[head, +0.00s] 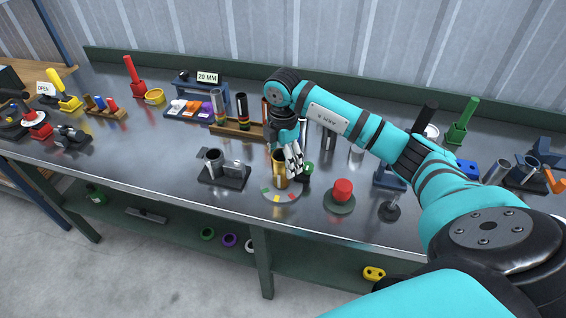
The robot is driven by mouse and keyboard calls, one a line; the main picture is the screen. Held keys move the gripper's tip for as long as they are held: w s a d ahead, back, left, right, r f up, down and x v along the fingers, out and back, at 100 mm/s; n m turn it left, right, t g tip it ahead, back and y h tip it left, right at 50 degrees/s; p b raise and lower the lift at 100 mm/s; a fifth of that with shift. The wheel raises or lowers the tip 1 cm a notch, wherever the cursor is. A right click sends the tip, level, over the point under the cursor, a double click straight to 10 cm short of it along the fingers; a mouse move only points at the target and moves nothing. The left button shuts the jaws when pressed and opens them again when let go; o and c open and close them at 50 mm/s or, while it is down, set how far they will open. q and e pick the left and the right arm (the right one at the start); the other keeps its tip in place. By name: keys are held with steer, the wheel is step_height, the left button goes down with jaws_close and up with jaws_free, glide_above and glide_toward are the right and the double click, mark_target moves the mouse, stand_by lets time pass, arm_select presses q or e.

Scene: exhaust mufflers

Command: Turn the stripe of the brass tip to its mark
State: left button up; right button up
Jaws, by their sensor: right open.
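The brass tip (279,174) stands upright on a round grey disc (271,194) near the front edge of the bench. The disc's rim carries small coloured marks, among them green, yellow and red ones. The stripe on the tip is too small to make out. My right gripper (293,165) points down close by the tip's right and far side, with its fingers open. I cannot tell whether the fingers touch the tip. My left gripper is not in view.
A red knob (343,190) on a round base stands right of the disc. A dark fixture with metal cylinders (214,163) stands to the left. A wooden rack (232,128) with tubes is behind. The bench's left front (140,165) is clear.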

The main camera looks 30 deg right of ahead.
steer(key=shift+f, duration=1.65)
steer(key=c, duration=1.4)
steer(key=shift+r+m+p, duration=0.2)
steer(key=shift+m+p, duration=0.6)
steer(key=shift+m, duration=0.1)
steer(key=shift+f+m+p, duration=0.15)
steer(key=shift+m+p, duration=0.25)
steer(key=shift+m, duration=0.5)
steer(key=shift+s+m+p, duration=0.1)
steer(key=shift+m+p, duration=0.5)
steer(key=shift+m, duration=0.2)
steer(key=shift+m+p, duration=0.4)
steer(key=shift+m, duration=0.5)
steer(key=shift+a+m+p, duration=0.1)
steer(key=shift+m+p, duration=0.7)
steer(key=shift+m, duration=0.7)
